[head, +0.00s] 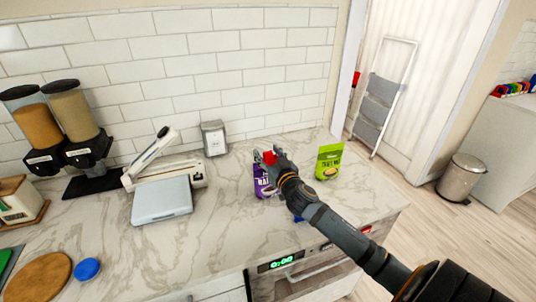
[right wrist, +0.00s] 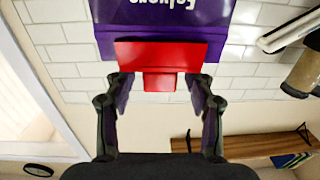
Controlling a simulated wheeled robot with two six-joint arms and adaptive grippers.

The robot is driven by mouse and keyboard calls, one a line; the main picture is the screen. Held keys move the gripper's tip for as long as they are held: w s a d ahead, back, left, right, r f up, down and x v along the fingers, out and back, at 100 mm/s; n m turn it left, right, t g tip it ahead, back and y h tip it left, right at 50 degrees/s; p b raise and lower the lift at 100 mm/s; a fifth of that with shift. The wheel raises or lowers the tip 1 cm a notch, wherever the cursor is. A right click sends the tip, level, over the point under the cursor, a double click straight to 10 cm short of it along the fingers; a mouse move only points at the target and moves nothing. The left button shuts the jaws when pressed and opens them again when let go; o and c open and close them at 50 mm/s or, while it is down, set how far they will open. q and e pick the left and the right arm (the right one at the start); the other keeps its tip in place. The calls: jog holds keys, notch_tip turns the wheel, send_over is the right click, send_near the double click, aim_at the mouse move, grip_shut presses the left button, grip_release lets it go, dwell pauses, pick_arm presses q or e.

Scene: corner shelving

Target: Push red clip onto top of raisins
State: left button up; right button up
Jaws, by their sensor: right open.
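The purple raisins bag (head: 261,184) stands on the marble counter, partly hidden by my right arm. The red clip (head: 269,157) is at its top edge. In the right wrist view, the wide part of the clip (right wrist: 160,54) overlaps the edge of the purple bag (right wrist: 165,14), and its narrow tab points toward me. I cannot tell how firmly it sits on the bag. My right gripper (right wrist: 160,85) is open, with one finger on each side of the tab and gaps between. It also shows beside the bag's top in the head view (head: 274,160). My left gripper is out of view.
A green bag (head: 328,162) stands right of my arm. A metal napkin holder (head: 214,138) is near the tiled wall. A grey scale-like box (head: 162,201) and a white lever device (head: 150,160) are to the left.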

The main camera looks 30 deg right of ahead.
jog(key=shift+s, duration=0.1)
jog(key=s+a, duration=0.1)
jog(key=s, duration=0.6)
jog(key=shift+a, duration=0.25)
jog(key=shift+s, duration=0.1)
dwell(0.3)
